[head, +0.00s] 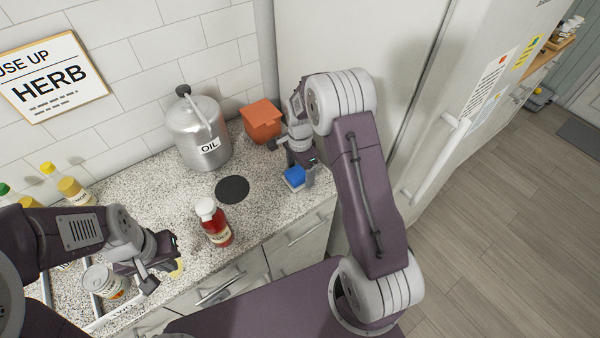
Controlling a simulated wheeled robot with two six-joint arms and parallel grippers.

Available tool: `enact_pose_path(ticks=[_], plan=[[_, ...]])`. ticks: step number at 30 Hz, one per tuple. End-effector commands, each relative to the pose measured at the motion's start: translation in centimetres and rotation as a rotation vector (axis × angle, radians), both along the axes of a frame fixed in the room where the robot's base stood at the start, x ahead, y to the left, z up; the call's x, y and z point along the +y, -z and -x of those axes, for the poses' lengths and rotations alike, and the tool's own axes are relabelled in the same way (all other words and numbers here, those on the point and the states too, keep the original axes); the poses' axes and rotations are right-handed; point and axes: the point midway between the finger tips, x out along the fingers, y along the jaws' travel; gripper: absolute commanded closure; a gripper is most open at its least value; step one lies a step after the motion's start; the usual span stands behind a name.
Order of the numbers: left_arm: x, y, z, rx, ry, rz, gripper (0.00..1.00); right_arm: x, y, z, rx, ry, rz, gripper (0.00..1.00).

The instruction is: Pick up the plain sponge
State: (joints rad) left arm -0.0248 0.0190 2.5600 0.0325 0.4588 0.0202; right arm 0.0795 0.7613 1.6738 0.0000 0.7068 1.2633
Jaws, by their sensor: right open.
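A blue block that looks like a sponge (294,177) lies on the speckled counter near its front right edge. My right gripper (291,164) is open just above and behind it, with one finger beside its right side. I cannot tell if they touch. A small yellow thing (177,268), mostly hidden by my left gripper (164,264), shows near the front edge; I cannot tell what it is. My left gripper looks open, with its fingers apart and nothing seen between them, near a white rack.
An orange box (262,121) stands behind the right gripper. A steel oil canister (198,132), a dark round mat (232,189) and a red bottle (214,224) stand left of the blue block. The white rack (103,318) holds a can (103,281). The fridge (380,60) borders the counter's right.

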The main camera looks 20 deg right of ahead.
Motion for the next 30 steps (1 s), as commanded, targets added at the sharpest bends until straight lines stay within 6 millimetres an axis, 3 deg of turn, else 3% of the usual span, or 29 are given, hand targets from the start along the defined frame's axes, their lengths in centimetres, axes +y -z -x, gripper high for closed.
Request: enact_pose_path(ticks=[3,4,9,11,20,27,30], plan=[[0.0,0.0,0.0,0.0,0.0,0.0,1.0,0.0,0.0,0.0,0.0,0.0,0.0,0.22],[0.0,0.0,0.0,0.0,0.0,0.0,1.0,0.0,0.0,0.0,0.0,0.0,0.0,0.27],[0.0,0.0,0.0,0.0,0.0,0.0,1.0,0.0,0.0,0.0,0.0,0.0,0.0,0.75],[0.0,0.0,0.0,0.0,0.0,0.0,1.0,0.0,0.0,0.0,0.0,0.0,0.0,0.86],[0.0,0.1,0.0,0.0,0.0,0.0,1.0,0.0,-0.4,-0.1,-0.002,0.0,0.001,0.87],[0.0,0.6,0.0,0.0,0.0,0.0,1.0,0.0,-3.9,-0.2,-0.006,0.0,0.001,0.87],[0.0,1.1,0.0,0.0,0.0,0.0,1.0,-1.1,-5.2,1.5,-0.003,0.004,0.0,0.87]])
